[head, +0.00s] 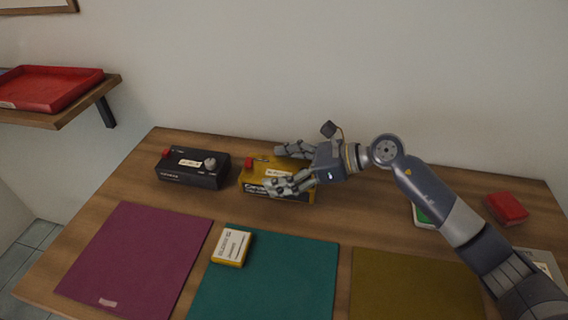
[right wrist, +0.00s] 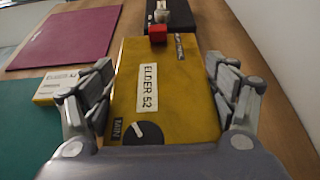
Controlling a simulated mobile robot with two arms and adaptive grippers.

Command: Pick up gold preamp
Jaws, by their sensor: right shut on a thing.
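The gold preamp (head: 277,192) is a yellow box on the wooden table in the head view, right of a black box. In the right wrist view the gold preamp (right wrist: 165,90) has a label reading "ELDER 52", a red button and a dark knob. My right gripper (head: 284,168) reaches in from the right, its fingers on either side of the box. In the right wrist view my right gripper (right wrist: 160,85) is shut on the box's sides. The preamp appears at table level; whether it is lifted at all I cannot tell. My left gripper is not in view.
A black box (head: 193,170) stands close left of the preamp. A small yellow-white box (head: 231,247) lies on the teal mat (head: 270,285). A purple mat (head: 135,258) and an olive mat (head: 410,285) flank it. A red box (head: 506,208) is at right. A shelf holds a red tray (head: 50,88).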

